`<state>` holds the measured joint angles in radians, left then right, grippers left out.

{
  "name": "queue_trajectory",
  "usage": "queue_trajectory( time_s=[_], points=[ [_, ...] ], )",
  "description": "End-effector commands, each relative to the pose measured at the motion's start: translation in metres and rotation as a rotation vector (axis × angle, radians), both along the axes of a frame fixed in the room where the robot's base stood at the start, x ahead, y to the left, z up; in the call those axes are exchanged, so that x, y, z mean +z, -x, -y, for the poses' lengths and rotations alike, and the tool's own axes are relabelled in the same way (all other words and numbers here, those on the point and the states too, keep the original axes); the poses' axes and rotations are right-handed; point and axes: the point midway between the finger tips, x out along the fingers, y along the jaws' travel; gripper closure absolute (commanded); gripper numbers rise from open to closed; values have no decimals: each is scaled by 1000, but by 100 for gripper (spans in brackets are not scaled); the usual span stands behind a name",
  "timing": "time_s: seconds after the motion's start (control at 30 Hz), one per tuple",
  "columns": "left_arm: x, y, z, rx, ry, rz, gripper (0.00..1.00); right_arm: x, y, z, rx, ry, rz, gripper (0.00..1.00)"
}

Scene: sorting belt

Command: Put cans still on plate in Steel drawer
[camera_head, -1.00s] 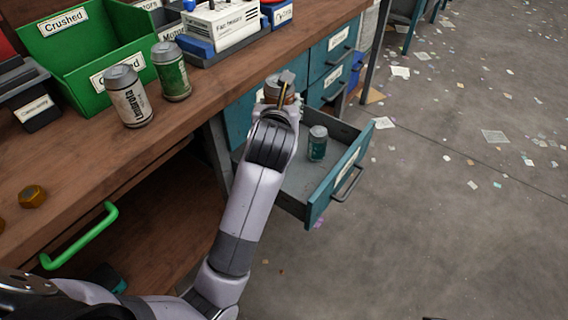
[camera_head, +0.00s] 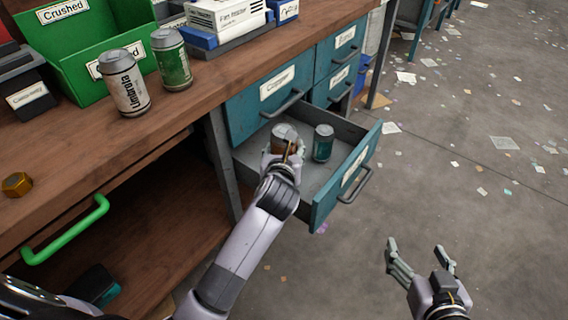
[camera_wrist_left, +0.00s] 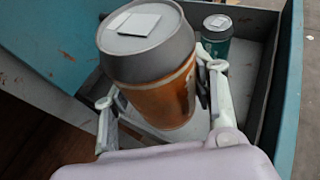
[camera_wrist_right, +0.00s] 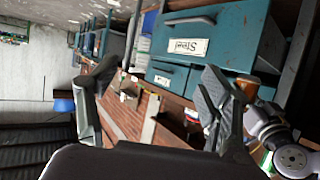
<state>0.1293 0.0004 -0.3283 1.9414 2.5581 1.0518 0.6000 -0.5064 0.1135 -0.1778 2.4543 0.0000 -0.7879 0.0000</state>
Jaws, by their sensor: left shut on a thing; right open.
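My left gripper (camera_head: 284,158) is shut on an orange-brown can (camera_head: 284,133) with a grey top. The can is over the open teal drawer (camera_head: 328,212); I cannot tell whether it touches the drawer floor. In the left wrist view the can (camera_wrist_left: 165,90) stands nearly upright between the fingers. A teal can (camera_head: 323,143) stands inside the drawer, beside the held can. A white can (camera_head: 126,88) and a green can (camera_head: 174,66) stand upright on the workbench. My right gripper (camera_head: 420,252) is open and empty, over the floor right of the drawer. In the right wrist view, a teal drawer front carries a "Steel" label (camera_wrist_right: 188,47).
A green bin (camera_head: 82,75) labelled "Crushed" and a dark bin (camera_head: 28,100) stand on the workbench (camera_head: 75,150). A brass nut (camera_head: 17,184) lies at left. A green handle (camera_head: 65,235) juts out below. Closed drawers (camera_head: 262,100) stand behind. The floor at right is open, with scattered papers.

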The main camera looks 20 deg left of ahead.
Motion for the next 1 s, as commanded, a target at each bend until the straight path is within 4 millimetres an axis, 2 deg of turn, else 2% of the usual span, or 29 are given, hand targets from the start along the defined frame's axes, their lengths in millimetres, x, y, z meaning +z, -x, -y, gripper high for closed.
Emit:
queue_trajectory(
  time_s=[0.23,0.53,1.0],
  points=[
    [-14,0,0,-1,-2,-1,69,17,-10,-5,7,-25,105,28],
    [-39,0,0,0,0,0,69,61,-24,-15,22,-84,345,28],
    [-44,0,0,0,0,-1,69,70,-24,-16,24,-95,384,28]
  ],
)
